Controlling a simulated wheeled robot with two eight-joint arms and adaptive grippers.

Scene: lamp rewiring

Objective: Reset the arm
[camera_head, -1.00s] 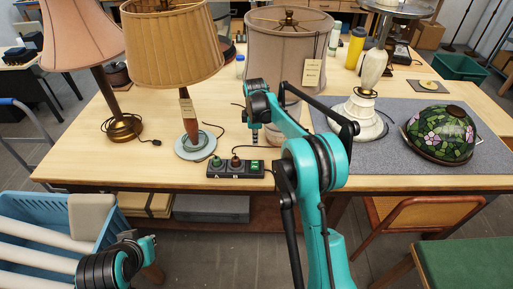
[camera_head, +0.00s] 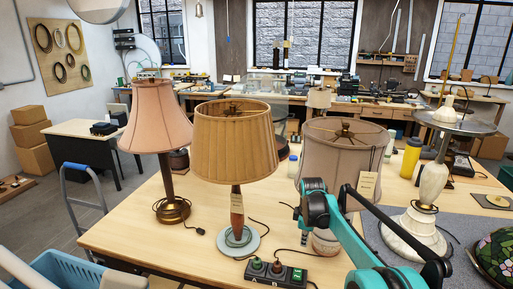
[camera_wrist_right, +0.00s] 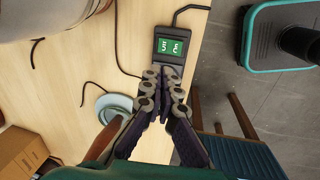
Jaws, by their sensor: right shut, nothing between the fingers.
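My right arm reaches over the table from the lower right in the head view. Its gripper (camera_head: 304,239) is shut and empty, above and just beyond the black power strip (camera_head: 275,273). In the wrist view the closed fingertips (camera_wrist_right: 165,84) appear over the end of the power strip (camera_wrist_right: 171,45), with its green panel beyond them; contact cannot be told. The lamp with a pleated tan shade (camera_head: 235,140) stands upright just left of the strip. Its round grey base also shows in the wrist view (camera_wrist_right: 112,106). My left gripper is out of view.
A pink-shaded lamp (camera_head: 156,117) stands at left and a taupe-shaded lamp (camera_head: 341,166) behind the gripper. A marble lamp base (camera_head: 415,232) and a stained-glass shade (camera_head: 497,254) rest on the grey mat at right. A blue crate (camera_head: 65,271) is at lower left.

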